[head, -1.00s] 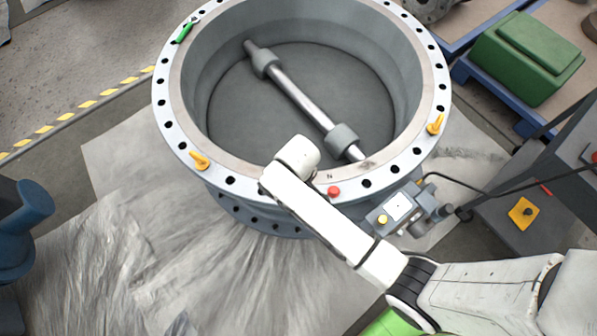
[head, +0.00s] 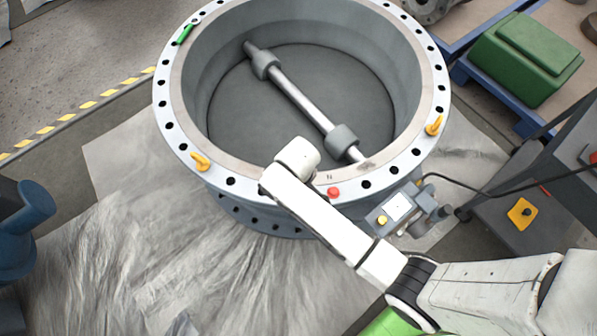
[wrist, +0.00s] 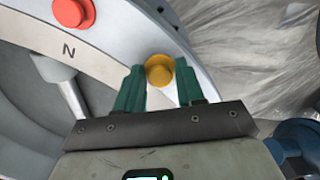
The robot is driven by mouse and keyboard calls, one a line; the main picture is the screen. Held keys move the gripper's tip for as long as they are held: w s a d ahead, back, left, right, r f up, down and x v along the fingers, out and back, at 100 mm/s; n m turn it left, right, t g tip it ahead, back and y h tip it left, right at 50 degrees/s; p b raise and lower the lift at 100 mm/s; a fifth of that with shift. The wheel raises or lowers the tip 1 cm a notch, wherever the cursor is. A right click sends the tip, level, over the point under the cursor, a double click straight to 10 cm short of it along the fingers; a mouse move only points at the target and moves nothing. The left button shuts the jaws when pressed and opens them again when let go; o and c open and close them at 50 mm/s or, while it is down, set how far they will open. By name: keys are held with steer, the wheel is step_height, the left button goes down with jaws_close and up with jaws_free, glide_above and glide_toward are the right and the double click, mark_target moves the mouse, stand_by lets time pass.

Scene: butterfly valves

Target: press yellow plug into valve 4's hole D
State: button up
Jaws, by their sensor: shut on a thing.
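The valve is a large grey round body with a flange ring (head: 198,179) full of dark holes; it fills the middle of the head view. In the wrist view my gripper (wrist: 160,67) has its two green fingers on either side of the yellow plug (wrist: 159,75), shut on it. The plug shows as a round yellow head over the flange (wrist: 122,30). I cannot tell whether it is in a hole or above one. In the head view my white arm hides the gripper and plug. No hole letter D or valve number is readable.
A red plug (head: 334,192) sits in the flange by the letter N; it also shows in the wrist view (wrist: 73,12). A grey control box (head: 396,208) is close at the right. A blue object (head: 22,225) stands at left.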

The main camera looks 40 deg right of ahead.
steer(key=shift+f, duration=0.25)
steer(key=shift+f, duration=0.25)
steer(key=o, duration=1.1)
steer(key=shift+o, duration=0.4)
steer(key=o, duration=0.4)
step_height(320, 180, up, 6)
steer(key=p, duration=0.6)
